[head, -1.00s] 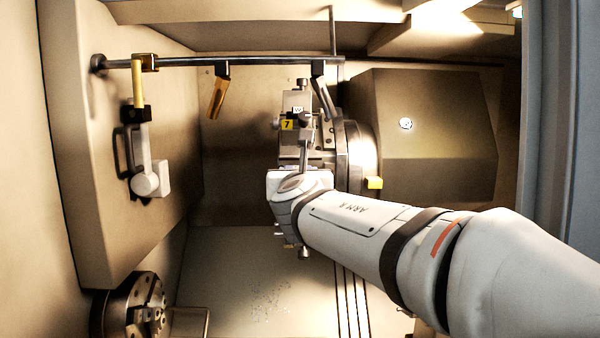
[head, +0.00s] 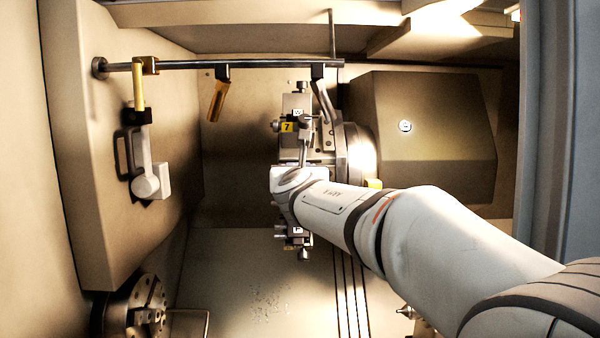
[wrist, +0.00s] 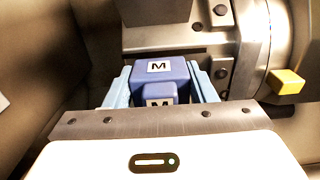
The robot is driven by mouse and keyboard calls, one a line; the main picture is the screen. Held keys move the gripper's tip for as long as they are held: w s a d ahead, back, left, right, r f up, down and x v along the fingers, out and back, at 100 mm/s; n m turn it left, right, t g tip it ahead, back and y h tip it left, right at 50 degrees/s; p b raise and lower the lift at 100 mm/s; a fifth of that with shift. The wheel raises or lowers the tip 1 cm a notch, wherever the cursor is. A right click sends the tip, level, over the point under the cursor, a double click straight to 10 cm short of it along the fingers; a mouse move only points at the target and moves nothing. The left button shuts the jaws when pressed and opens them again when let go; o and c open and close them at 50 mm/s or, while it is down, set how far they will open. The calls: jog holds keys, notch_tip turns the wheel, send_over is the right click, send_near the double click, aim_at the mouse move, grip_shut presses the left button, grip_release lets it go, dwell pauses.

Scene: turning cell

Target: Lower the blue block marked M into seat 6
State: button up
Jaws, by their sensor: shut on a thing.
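The blue block marked M (wrist: 158,69) sits between the two light blue fingers of my gripper (wrist: 162,86) in the wrist view. The gripper is shut on it, with one finger on each side. A second M label shows on the block's lower, nearer part. In the head view my arm hides the block and the fingers, in front of the tool turret (head: 325,140). A yellow tag 7 (head: 288,127) shows on the turret above my wrist. No tag 6 can be read, so I cannot tell seat 6 or whether the block touches it.
A holder with a W label (head: 297,112) is at the turret's top; another labelled holder (head: 297,231) shows below my wrist. A rail (head: 240,62) with hanging arms crosses above. A chuck (head: 140,310) is at lower left. A yellow block (wrist: 286,82) stands right of the gripper.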

jog(key=shift+w, duration=0.4)
jog(key=shift+w+f+b, duration=0.1)
jog(key=shift+f+b, duration=0.9)
jog(key=shift+b, duration=0.05)
jog(key=shift+f+b, duration=0.45)
jog(key=shift+b, duration=0.15)
jog(key=o, duration=1.2)
jog(key=s+b, duration=0.1)
jog(key=s, duration=0.7)
